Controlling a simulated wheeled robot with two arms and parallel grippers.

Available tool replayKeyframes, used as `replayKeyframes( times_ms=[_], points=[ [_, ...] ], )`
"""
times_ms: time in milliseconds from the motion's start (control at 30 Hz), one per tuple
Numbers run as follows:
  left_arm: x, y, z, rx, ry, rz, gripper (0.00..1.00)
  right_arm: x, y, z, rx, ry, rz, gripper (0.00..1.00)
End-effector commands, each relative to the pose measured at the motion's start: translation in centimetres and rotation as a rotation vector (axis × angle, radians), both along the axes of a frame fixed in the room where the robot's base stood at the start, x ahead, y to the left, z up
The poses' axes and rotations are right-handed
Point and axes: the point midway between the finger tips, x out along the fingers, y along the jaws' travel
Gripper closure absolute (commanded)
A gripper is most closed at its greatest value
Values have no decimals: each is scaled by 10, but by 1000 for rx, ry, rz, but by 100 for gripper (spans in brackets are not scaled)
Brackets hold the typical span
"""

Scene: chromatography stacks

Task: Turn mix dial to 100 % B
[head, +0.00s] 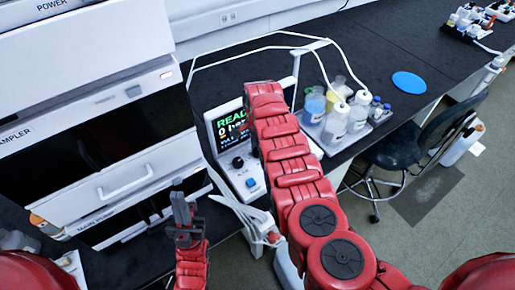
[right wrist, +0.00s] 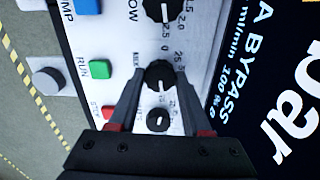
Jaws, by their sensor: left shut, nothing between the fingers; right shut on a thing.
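In the right wrist view, the fingertips of my right gripper (right wrist: 160,80) are shut on the sides of a black dial (right wrist: 159,73), with printed scale marks around it. Its white pointer line points down in the picture. I take it for the mix dial; its label is too small to read surely. A smaller black knob (right wrist: 158,121) sits between the fingers, nearer the palm. In the head view my red right arm covers its own gripper and part of the control panel (head: 229,172). My left gripper (head: 182,200) is shut and empty, left of the panel's lower part.
The screen (head: 232,128) reads "READY" and "0 bar"; it also shows in the wrist view (right wrist: 280,60). Another large black knob (right wrist: 160,8), a green button (right wrist: 99,69) and a red button (right wrist: 108,113) are close by. Bottles (head: 335,122) stand in a tray behind my arm.

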Motion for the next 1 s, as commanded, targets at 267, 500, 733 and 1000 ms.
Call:
replayKeyframes(
  times_ms=[267,500,733,1000],
  points=[
    [0,0,0,0,0,0,100,1,0,1,0,-2,-6,100],
    [0,0,0,0,0,0,100,1,0,1,0,-2,-5,32],
    [0,0,0,0,0,0,100,0,0,0,1,-1,-4,22],
    [0,0,0,0,0,0,100,2,1,11,1,-5,-3,22]
  ],
)
